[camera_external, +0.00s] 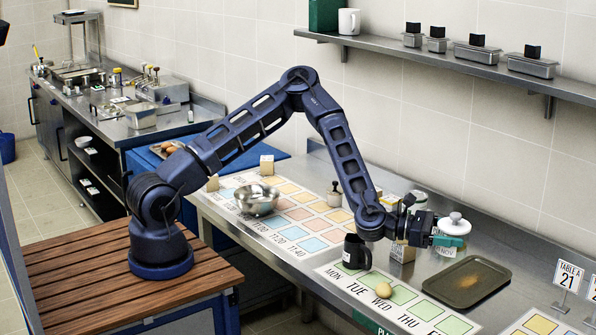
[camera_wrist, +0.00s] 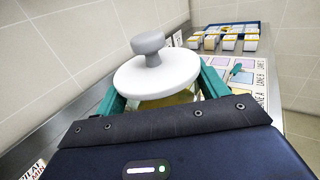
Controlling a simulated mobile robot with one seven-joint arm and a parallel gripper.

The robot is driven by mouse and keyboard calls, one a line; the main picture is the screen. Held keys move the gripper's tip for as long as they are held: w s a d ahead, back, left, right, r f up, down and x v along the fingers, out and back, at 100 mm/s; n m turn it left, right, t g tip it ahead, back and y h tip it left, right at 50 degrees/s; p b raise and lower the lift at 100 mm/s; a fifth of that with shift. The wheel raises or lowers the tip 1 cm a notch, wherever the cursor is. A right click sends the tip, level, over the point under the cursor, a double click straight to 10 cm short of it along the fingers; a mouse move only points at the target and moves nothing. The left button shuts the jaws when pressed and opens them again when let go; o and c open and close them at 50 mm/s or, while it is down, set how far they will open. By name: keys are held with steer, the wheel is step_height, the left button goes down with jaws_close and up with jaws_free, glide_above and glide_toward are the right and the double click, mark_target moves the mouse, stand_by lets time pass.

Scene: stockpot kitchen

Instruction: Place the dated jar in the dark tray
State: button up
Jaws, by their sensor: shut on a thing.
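A jar (camera_wrist: 165,98) with a wide white lid and a grey knob stands upright between my teal fingers in the wrist view, its yellowish body mostly hidden. Its white lid (camera_external: 455,223) also shows in the external view. My gripper (camera_external: 448,241) is shut on the jar and holds it up, behind and slightly left of the tray in the picture. The tray cannot be made out in the wrist view.
A dark mug (camera_external: 355,252) and a tan round item (camera_external: 384,290) stand on the weekday mat left of the tray. A small carton (camera_external: 403,251) and a pale container stand behind my wrist. Table signs (camera_external: 567,276) stand at right. A wall shelf (camera_external: 450,60) runs above.

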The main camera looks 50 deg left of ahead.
steer(key=w+a+r+n+t+y, duration=0.1)
steer(key=w+r+t+y, duration=0.15)
steer(key=w, duration=0.55)
steer(key=w+r+n+t+y, duration=0.1)
steer(key=w+r+n, duration=0.15)
steer(key=w, duration=0.55)
glide_above(474, 278)
steer(key=shift+m+h, duration=0.25)
steer(key=shift+m, duration=0.1)
step_height(474, 278, down, 19)
steer(key=shift+r, duration=0.1)
steer(key=o, duration=1.3)
steer(key=shift+f, duration=0.2)
steer(key=shift+r, duration=0.1)
